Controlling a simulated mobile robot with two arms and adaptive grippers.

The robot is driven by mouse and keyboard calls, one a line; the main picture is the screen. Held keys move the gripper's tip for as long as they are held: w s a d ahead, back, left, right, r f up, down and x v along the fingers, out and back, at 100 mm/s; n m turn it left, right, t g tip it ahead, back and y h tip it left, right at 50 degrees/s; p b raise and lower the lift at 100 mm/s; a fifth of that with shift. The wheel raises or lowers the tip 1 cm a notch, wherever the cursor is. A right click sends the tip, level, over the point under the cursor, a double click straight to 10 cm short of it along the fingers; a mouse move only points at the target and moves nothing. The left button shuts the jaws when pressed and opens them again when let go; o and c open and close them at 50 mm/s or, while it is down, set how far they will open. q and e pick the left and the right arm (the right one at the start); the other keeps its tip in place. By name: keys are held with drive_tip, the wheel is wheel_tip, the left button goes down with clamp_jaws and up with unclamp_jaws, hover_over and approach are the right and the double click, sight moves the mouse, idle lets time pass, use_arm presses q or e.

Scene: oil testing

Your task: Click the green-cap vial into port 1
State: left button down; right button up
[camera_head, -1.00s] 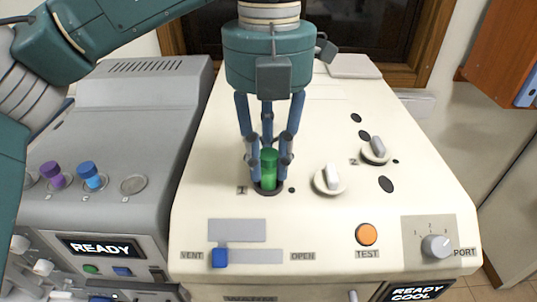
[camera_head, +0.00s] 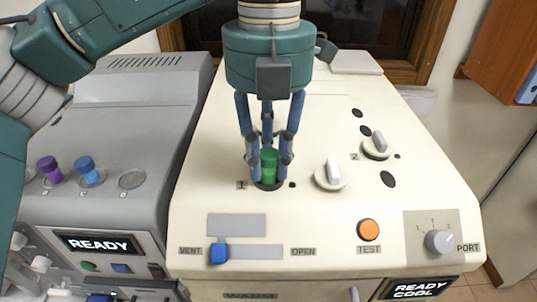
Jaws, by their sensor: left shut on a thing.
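The green-cap vial (camera_head: 269,165) is upright in port 1 (camera_head: 262,187), the dark round opening beside the "1" label on the cream machine (camera_head: 330,110). Only its green upper part shows; the lower part is hidden in the port. My left gripper (camera_head: 269,158) points straight down over the port. Its blue fingers are shut around the green cap. My right gripper is not in view.
Knobs (camera_head: 333,174) and (camera_head: 378,146) stand right of the port. An orange TEST button (camera_head: 369,229), a blue VENT/OPEN slider (camera_head: 219,254) and a PORT dial (camera_head: 438,241) are in front. Purple-cap (camera_head: 48,168) and blue-cap (camera_head: 87,169) vials stand in the grey machine (camera_head: 130,110).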

use_arm(q)
drive_tip(key=shift+s+f+b, duration=0.25)
drive_tip(key=shift+f+b, duration=0.3)
drive_tip(key=shift+f, duration=0.3)
idle(0.6)
drive_tip(key=c, duration=1.7)
unclamp_jaws()
drive_tip(key=shift+c, duration=0.2)
drive_tip(key=o, duration=0.3)
drive_tip(key=shift+s, duration=0.15)
drive_tip(key=shift+s+a+r, duration=0.1)
drive_tip(key=shift+s+a, duration=0.05)
drive_tip(key=shift+w, duration=0.7)
drive_tip(key=shift+s+r, duration=0.1)
drive_tip(key=shift+s, duration=0.25)
drive_tip(key=shift+w, duration=0.15)
